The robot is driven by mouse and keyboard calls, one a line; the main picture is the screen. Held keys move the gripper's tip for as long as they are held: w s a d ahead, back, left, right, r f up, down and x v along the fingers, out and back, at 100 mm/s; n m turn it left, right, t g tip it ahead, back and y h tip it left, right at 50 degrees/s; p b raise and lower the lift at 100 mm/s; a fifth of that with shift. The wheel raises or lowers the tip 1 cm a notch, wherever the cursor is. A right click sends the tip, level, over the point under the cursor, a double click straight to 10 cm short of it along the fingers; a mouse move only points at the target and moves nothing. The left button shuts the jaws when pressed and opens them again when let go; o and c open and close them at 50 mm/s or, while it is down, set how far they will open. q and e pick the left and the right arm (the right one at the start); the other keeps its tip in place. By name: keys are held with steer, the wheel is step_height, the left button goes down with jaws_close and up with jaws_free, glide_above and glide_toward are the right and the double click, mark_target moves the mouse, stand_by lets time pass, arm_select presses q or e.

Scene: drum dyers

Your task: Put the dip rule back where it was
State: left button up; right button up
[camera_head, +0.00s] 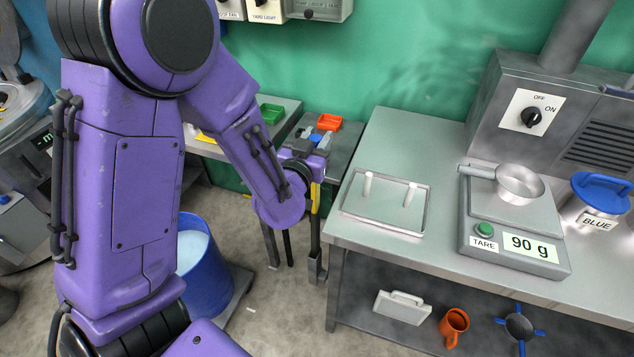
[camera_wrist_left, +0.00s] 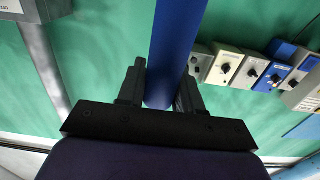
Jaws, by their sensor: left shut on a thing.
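My left arm reaches from the left to the side table at the back, where my left gripper (camera_head: 318,146) shows small and partly hidden by its own wrist. In the left wrist view the gripper (camera_wrist_left: 163,85) is shut on a long blue bar (camera_wrist_left: 178,45), which looks like the dip rule. The bar runs out from between the two dark fingers, up past the top edge of that view. In the head view only a small blue patch (camera_head: 316,138) shows at the fingers. My right gripper is not in view.
A blue drum (camera_head: 205,270) stands below the arm. The steel bench (camera_head: 400,140) at right carries a wire frame (camera_head: 385,228), a scale (camera_head: 520,255) and a blue-lidded pot (camera_head: 600,193).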

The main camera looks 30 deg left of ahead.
arm_select(q)
glide_above(312, 186)
steer(key=w, duration=0.1)
steer(key=f, duration=0.4)
steer(key=shift+w+a+f, duration=0.2)
steer(key=shift+a+f, duration=0.05)
steer(key=f, duration=0.7)
steer(key=shift+w+f, duration=0.15)
steer(key=shift+w, duration=0.15)
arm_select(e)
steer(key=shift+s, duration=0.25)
arm_select(q)
steer(key=shift+s+f+b, duration=0.1)
steer(key=shift+f+b, duration=0.1)
steer(key=shift+b, duration=0.15)
steer(key=o, duration=1)
steer(key=shift+c, duration=0.2)
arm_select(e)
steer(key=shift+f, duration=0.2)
